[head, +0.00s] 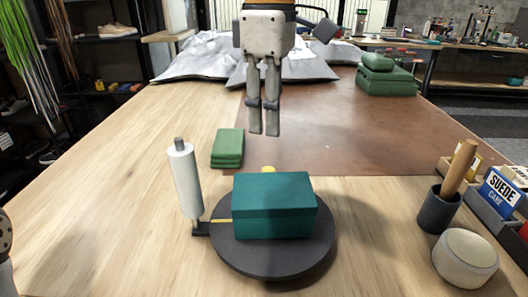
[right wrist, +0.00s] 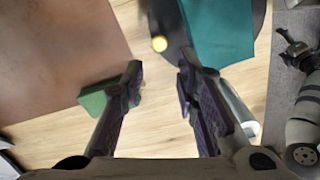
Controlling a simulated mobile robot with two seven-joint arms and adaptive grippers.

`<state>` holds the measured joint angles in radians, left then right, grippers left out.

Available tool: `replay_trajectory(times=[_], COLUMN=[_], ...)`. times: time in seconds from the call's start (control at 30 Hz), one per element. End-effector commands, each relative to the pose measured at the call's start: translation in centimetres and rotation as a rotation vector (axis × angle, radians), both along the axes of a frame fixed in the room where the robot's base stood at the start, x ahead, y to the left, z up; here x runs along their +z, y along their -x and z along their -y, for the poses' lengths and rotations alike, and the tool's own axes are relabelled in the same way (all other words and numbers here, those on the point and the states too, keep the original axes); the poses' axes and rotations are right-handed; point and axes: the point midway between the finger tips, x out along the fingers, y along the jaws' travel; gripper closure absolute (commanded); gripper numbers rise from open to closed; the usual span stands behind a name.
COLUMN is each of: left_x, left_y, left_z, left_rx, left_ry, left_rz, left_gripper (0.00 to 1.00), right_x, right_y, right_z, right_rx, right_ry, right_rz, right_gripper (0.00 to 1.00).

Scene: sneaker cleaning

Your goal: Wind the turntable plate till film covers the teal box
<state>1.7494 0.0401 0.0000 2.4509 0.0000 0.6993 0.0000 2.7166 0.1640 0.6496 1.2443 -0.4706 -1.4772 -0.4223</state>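The teal box (head: 274,205) sits on the round black turntable plate (head: 275,262); no film shows on its visible faces. A white film roll (head: 186,180) stands upright, slightly tilted, on a dark holder at the plate's left. A yellow knob (right wrist: 159,43) shows at the plate's rim, mostly hidden behind the box in the head view. My right gripper (head: 264,132) points down above the table, behind the box. In the right wrist view its fingers (right wrist: 159,72) are spread and empty, with the knob ahead of them. My left gripper (right wrist: 292,48) shows small and dark, its opening unclear.
A folded green cloth (head: 228,148) lies behind the box. A brush cup (head: 438,210), a round cream tub (head: 465,257) and a suede care box (head: 500,191) stand at the right. The brown mat (head: 340,135) is mostly clear; green folded items (head: 387,76) lie at its back.

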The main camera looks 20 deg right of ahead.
Motion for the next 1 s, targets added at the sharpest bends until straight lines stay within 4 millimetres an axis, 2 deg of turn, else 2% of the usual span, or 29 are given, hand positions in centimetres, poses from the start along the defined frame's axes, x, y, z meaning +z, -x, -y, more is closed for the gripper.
replay_trajectory(times=[0.2,0.4,0.73,0.87,1.0], left_x=[0.3,0.4,0.4,0.4,0.4], left_y=[-0.4,-0.5,-0.5,-0.5,-0.5], left_z=[0.0,0.0,0.0,0.0,0.0], left_rx=[0.000,0.000,0.000,0.000,0.000], left_ry=[0.000,0.000,0.000,0.000,0.000], left_rz=[0.015,0.018,0.018,0.018,0.018], left_gripper=[0.16,0.16,0.16,0.16,0.16], right_x=[-5.6,-8.8,-9.5,-9.5,-9.5], right_y=[0.1,0.0,0.0,0.0,0.0], right_z=[0.0,0.0,0.0,0.0,0.0], right_rx=[0.001,0.000,-0.001,-0.001,-0.001], right_ry=[0.001,0.001,0.000,0.000,0.001], right_rz=[-0.003,-0.001,0.002,0.001,0.001], right_gripper=[0.72,0.72,0.72,1.00,1.00])
